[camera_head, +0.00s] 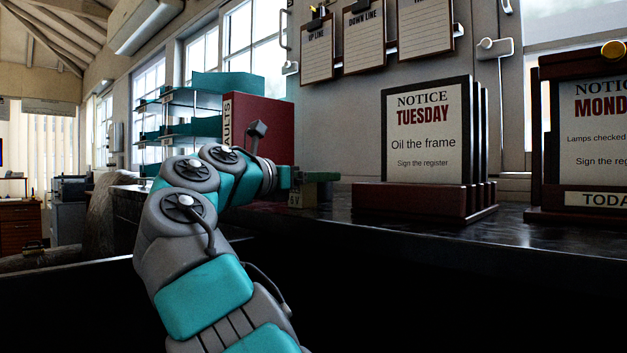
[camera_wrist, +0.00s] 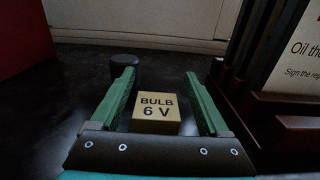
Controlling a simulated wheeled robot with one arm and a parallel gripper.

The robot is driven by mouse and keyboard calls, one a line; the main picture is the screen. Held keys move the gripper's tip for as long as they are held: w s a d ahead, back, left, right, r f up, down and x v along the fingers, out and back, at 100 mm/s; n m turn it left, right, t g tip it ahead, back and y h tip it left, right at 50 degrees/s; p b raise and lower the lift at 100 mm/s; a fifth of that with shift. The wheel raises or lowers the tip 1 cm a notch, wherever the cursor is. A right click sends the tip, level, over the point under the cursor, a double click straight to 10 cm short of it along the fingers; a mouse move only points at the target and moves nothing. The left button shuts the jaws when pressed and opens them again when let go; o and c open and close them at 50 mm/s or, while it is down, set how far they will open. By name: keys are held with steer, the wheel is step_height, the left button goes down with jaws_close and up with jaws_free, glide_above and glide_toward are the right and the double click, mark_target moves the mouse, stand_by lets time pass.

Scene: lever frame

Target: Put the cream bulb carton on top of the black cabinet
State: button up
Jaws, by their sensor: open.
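The cream bulb carton (camera_wrist: 158,114), marked "BULB 6 V", stands on a dark counter between the two green fingers of my gripper (camera_wrist: 158,76) in the wrist view. The fingers are open, one on each side, with a visible gap to the carton. In the head view my gripper (camera_head: 315,177) reaches over the counter, and part of the carton (camera_head: 296,200) shows below it, the rest hidden by the fingers. I cannot tell which dark surface is the black cabinet.
The dark counter (camera_head: 440,236) carries a notice rack (camera_head: 425,200) just right of my gripper and another notice board (camera_head: 590,140) further right. A dark red binder (camera_head: 262,120) stands behind my arm. A round black object (camera_wrist: 124,63) sits beyond the left finger.

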steer(key=p+v, duration=0.2)
steer(key=v, duration=0.9)
steer(key=shift+w+r, duration=0.1)
steer(key=shift+r, duration=0.05)
steer(key=shift+s+a, duration=0.35)
steer(key=shift+s, duration=0.05)
